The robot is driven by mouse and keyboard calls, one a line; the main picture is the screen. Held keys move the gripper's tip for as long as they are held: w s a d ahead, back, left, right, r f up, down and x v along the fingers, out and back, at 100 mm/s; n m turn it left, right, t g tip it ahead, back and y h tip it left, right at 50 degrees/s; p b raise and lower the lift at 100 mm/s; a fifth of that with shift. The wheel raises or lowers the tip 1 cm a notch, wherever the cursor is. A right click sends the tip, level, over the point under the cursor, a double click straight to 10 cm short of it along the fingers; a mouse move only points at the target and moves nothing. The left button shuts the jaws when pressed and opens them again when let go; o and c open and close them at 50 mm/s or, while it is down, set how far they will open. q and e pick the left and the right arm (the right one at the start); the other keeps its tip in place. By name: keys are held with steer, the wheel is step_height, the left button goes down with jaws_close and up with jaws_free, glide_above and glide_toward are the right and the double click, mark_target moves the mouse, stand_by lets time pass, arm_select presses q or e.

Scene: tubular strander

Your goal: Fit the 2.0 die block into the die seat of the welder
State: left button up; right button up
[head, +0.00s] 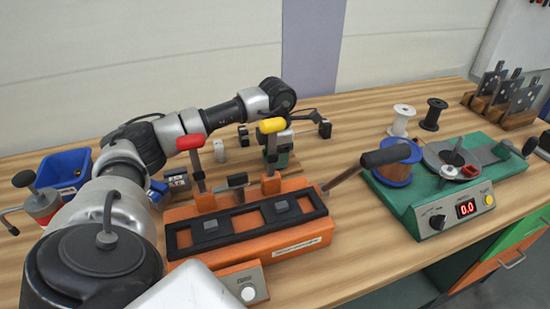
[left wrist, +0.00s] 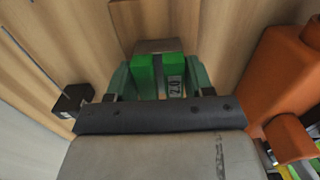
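The 2.0 die block (left wrist: 174,78) is bright green with a pale 2.0 label. In the left wrist view it stands beside another bright green piece (left wrist: 144,76), between darker green side walls. I take these walls for the green welder (head: 279,156), which stands behind the orange fixture in the head view. My left gripper (head: 277,96) is above the welder. Its dark body crosses the left wrist view just in front of the green pieces. Its fingertips are mostly hidden, so I cannot tell whether they touch the block. How deep the block sits in the seat is unclear. My right gripper is not in view.
The orange fixture (head: 319,225) with red and yellow levers stands close in front of the welder. A green machine (head: 409,200) with a copper spool is to the right. A blue bin (head: 66,166) is at left.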

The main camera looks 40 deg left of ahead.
arm_select(q)
steer(key=shift+r, duration=0.1)
steer(key=c, duration=0.8)
